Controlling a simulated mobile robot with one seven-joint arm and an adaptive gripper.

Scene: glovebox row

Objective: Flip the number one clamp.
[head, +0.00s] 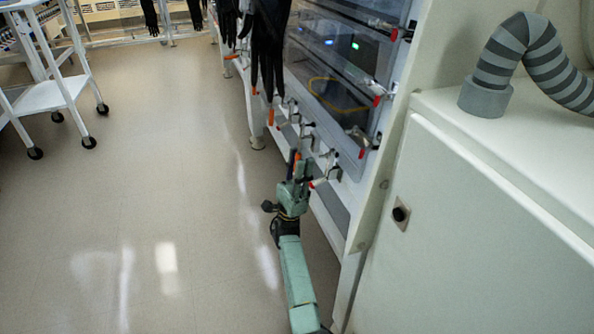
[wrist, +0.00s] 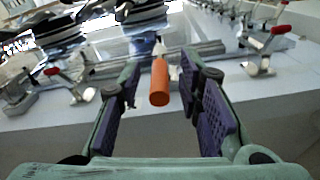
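A clamp with an orange handle (wrist: 160,82) is at the middle of the wrist view, its handle pointing towards me. My gripper (head: 299,165) is open in the head view, low beside the glovebox front. In the wrist view its two purple-padded fingers stand on either side of the orange handle, with visible gaps, so it holds nothing. Red-tipped clamps show to the left (wrist: 52,72) and right (wrist: 279,30) in the wrist view. I can read no number on any clamp.
The glovebox windows (head: 335,62) rise behind the clamps. Black gloves (head: 268,45) hang further along the row. A white cabinet (head: 470,240) with a grey striped hose (head: 535,45) stands at right. A white cart (head: 45,95) is at left; the floor (head: 150,190) between is clear.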

